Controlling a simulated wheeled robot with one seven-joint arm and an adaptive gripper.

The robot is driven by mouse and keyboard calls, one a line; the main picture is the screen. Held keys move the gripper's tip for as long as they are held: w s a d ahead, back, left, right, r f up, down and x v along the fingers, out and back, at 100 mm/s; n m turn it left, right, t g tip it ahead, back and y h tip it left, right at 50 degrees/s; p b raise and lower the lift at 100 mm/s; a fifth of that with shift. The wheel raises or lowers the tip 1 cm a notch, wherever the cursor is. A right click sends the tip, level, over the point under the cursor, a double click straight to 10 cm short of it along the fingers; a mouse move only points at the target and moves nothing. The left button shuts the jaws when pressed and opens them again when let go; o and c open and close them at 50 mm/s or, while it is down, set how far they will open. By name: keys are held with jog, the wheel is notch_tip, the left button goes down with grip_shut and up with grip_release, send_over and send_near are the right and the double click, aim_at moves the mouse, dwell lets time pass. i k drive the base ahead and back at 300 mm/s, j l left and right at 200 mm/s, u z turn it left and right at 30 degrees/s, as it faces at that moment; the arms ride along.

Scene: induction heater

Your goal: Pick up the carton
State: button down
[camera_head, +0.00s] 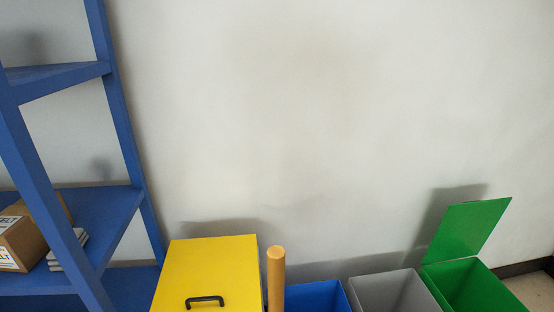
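A brown cardboard carton (30,238) with white labels bearing dark lettering sits on a blue shelf board at the far left. The left picture edge cuts it off, and the blue shelf post hides part of it. My gripper is not in view.
The blue shelf unit (122,120) has a slanting upright close to the carton. A small grey stack (78,246) lies right of the carton. A yellow bin with a closed lid (211,268), an orange post (276,281), and blue (318,297), grey (392,292) and green (470,286) bins line the wall.

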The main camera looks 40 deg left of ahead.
aim_at(23, 245)
jog(key=u, duration=2.6)
jog(key=i+j+z, duration=0.75)
jog(key=j+z, duration=0.2)
jog(key=j, duration=0.15)
